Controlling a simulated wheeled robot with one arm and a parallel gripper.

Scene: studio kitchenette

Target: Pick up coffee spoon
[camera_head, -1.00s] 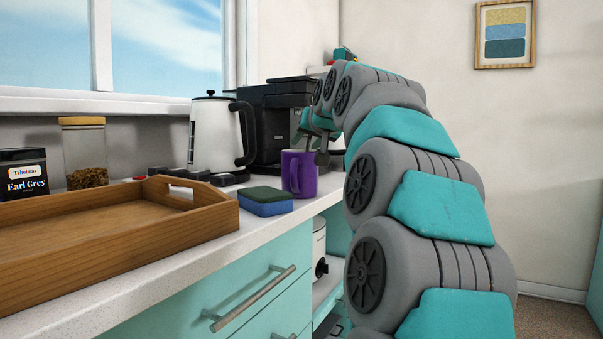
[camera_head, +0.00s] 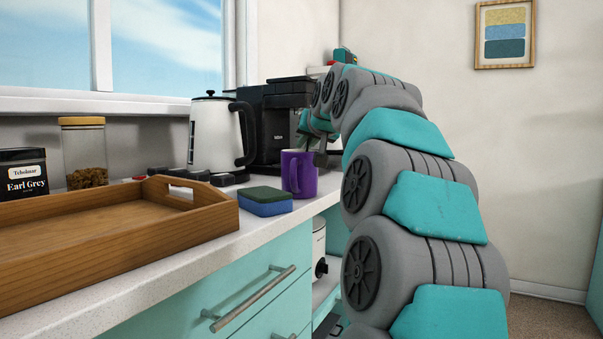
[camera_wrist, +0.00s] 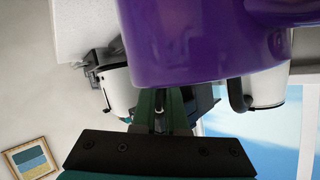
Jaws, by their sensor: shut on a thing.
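My gripper (camera_wrist: 163,112) shows in the wrist view with its green fingers close together. A thin, partly shiny piece shows between them, apparently the coffee spoon (camera_wrist: 158,112); most of it is hidden or too small to make out. A purple mug (camera_wrist: 200,45) fills the upper middle of the wrist view, right by the fingers. In the head view the mug (camera_head: 299,174) stands upright on the counter, and my gripper (camera_head: 308,142) is just above and behind it. I cannot make out the spoon there.
A blue and green sponge (camera_head: 265,202) lies left of the mug, with a wooden tray (camera_head: 215,222) further left. A white kettle (camera_head: 215,135) and a black coffee machine (camera_head: 278,120) stand behind. A glass jar (camera_head: 86,160) and an Earl Grey tin (camera_head: 24,175) are at far left.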

